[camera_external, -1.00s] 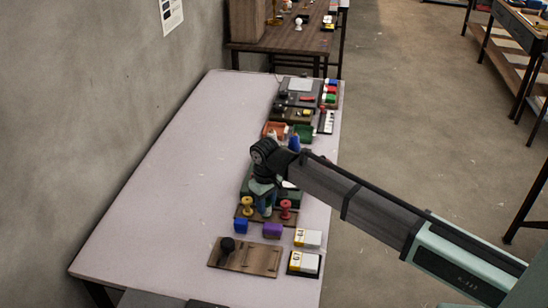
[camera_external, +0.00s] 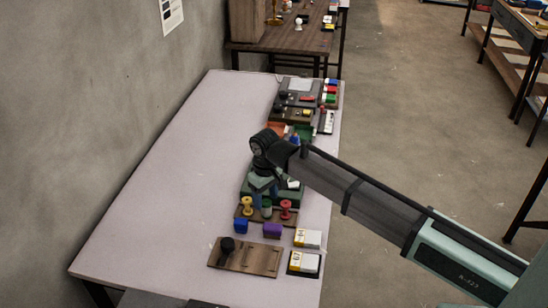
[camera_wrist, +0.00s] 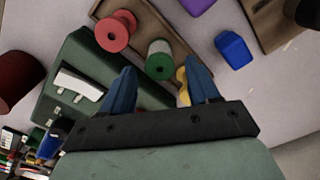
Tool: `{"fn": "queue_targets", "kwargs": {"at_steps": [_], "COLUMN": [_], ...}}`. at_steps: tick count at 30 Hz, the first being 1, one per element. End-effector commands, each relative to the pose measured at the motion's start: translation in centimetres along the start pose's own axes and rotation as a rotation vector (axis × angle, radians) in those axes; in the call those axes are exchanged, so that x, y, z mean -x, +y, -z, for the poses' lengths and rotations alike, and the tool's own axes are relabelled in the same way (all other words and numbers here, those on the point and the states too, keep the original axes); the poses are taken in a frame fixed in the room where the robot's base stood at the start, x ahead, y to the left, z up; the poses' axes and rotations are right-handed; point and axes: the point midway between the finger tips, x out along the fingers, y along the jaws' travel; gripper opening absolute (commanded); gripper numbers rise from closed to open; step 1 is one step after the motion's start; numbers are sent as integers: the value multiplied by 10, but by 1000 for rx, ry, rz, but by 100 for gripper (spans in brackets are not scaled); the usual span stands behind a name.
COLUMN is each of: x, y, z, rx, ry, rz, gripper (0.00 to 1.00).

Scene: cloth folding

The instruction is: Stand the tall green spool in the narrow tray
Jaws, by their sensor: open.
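The green spool (camera_external: 266,206) stands upright between the yellow spool (camera_external: 247,206) and the red spool (camera_external: 286,208) at the narrow brown tray (camera_external: 240,218). The wrist view also shows the green spool (camera_wrist: 159,66), with the red spool (camera_wrist: 115,32) beside it and the tray's bare wood (camera_wrist: 150,22) behind. My gripper (camera_external: 262,197) is above and just behind the spools, its blue fingers apart. In the wrist view my gripper (camera_wrist: 160,75) has nothing clamped between its fingers. Its right finger partly hides the yellow spool (camera_wrist: 182,82).
A dark green case (camera_external: 289,197) lies right behind the tray. A blue block (camera_external: 241,226) and a purple block (camera_external: 272,230) sit in front. A wooden board with a black knob (camera_external: 227,244) lies nearer. The table's left side (camera_external: 180,190) is clear.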

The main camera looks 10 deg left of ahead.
Motion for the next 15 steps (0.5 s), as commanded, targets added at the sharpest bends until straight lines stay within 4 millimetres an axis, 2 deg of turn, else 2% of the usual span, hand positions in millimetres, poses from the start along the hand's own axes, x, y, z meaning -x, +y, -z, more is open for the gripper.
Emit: {"fn": "queue_targets", "kwargs": {"at_steps": [1,9,15], "x": [11,58,82], "y": [0,0,0], "z": [1,1,1], "rx": [0,0,0], "ry": [2,2,1], "rz": [0,0,0], "gripper": [60,60,60]}}
